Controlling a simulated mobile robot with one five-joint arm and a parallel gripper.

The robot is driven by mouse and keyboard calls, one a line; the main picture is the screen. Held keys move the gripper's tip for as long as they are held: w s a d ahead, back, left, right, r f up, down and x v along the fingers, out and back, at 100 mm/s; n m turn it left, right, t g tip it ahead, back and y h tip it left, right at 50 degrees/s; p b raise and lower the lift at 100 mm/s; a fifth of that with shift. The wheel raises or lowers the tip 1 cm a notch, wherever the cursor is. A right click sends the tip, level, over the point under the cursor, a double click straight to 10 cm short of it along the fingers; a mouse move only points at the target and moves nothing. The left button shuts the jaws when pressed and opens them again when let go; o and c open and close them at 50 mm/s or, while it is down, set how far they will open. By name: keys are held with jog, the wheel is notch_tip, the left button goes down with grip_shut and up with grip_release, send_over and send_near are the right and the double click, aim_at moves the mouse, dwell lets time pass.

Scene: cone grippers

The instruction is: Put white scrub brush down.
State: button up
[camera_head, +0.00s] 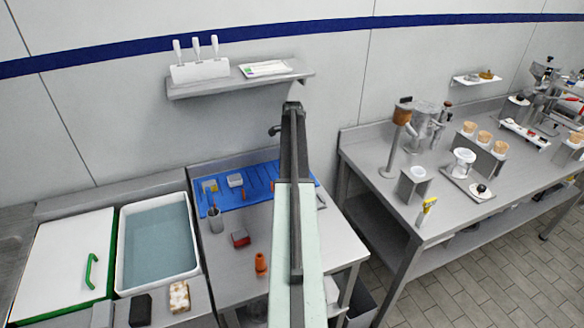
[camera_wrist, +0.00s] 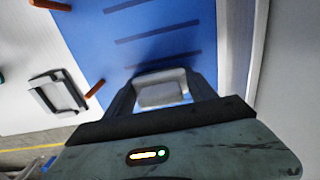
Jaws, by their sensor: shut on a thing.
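In the wrist view my gripper (camera_wrist: 160,78) has its two dark fingers on either side of a pale block-shaped thing, which I take for the white scrub brush (camera_wrist: 161,94). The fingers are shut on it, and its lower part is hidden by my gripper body. Behind it lies a blue mat (camera_wrist: 95,38) with dark stripes. I cannot tell whether the brush touches the mat. In the head view the blue mat (camera_head: 258,183) lies at the back of the steel table, and my arm hides the gripper and the held brush.
A white block-like item (camera_head: 235,180) lies on the mat's left part. A grey cup (camera_head: 216,222), a red-and-dark block (camera_head: 240,238) and an orange item (camera_head: 261,264) stand in front. A water-filled basin (camera_head: 158,242) is left. A wall shelf (camera_head: 240,82) hangs above.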

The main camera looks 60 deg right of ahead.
jog(key=shift+f, duration=0.25)
jog(key=o, duration=1.3)
jog(key=shift+r, duration=0.15)
jog(key=shift+o, duration=0.2)
notch_tip(320, 180, up, 8)
jog(key=p, duration=0.7)
jog(key=shift+p, duration=0.4)
